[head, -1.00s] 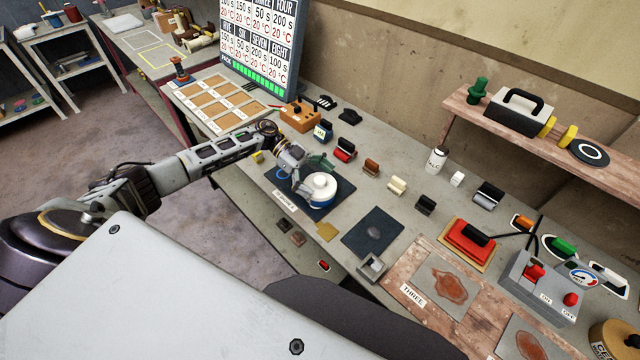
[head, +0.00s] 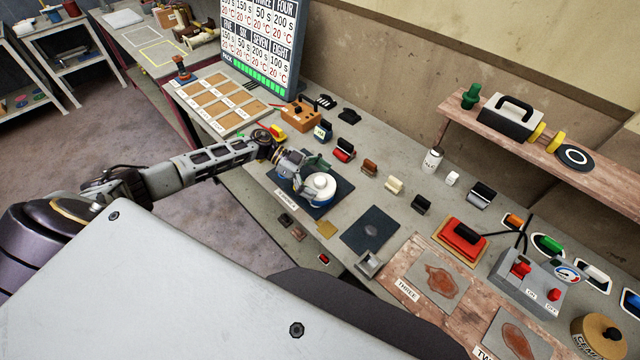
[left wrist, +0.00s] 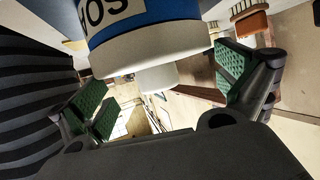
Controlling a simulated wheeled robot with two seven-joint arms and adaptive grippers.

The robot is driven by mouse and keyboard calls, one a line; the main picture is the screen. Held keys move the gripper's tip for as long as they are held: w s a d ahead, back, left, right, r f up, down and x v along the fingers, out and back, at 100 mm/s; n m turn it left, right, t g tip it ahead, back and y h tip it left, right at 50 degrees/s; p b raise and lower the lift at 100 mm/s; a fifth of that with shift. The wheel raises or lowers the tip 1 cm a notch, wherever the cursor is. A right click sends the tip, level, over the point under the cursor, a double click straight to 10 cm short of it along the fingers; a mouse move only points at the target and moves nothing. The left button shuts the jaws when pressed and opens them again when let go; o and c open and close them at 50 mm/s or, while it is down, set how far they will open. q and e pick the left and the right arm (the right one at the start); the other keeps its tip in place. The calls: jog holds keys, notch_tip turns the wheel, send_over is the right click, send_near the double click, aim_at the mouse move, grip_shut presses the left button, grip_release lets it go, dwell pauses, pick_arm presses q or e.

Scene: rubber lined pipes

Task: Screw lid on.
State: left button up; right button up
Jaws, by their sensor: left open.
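A white lid with a small raised knob (head: 321,186) sits on a jar with a blue and white label; the jar stands on a dark mat (head: 341,188). Whether the lid is seated tightly cannot be told. In the left wrist view the lid (left wrist: 152,62) and part of the lettered label show close up. My left gripper (head: 312,176) is open, its green-padded fingers on either side of the lid; in the left wrist view its fingers (left wrist: 168,92) show gaps to the lid. My right gripper is not in view.
A second dark mat (head: 370,232) lies to the right, with a small grey metal holder (head: 369,263) near the bench edge. Small coloured blocks stand behind the jar. A red press-like block (head: 462,240) and a grey switch box (head: 530,280) are further right.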

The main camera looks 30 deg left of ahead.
pick_arm(q)
jog(key=shift+s+r+n+t+p, duration=0.1)
jog(key=shift+n+t+p, duration=0.8)
jog(key=shift+t+p, duration=0.1)
jog(key=shift+n+t+y, duration=0.3)
jog(key=shift+n, duration=0.1)
jog(key=shift+t, duration=0.3)
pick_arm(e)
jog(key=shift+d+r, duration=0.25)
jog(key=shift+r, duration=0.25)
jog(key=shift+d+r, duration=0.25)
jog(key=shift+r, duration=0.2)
pick_arm(q)
jog(key=shift+n+t+y, duration=0.3)
jog(key=shift+n+t, duration=0.4)
jog(key=shift+n, duration=0.1)
jog(key=shift+c, duration=0.3)
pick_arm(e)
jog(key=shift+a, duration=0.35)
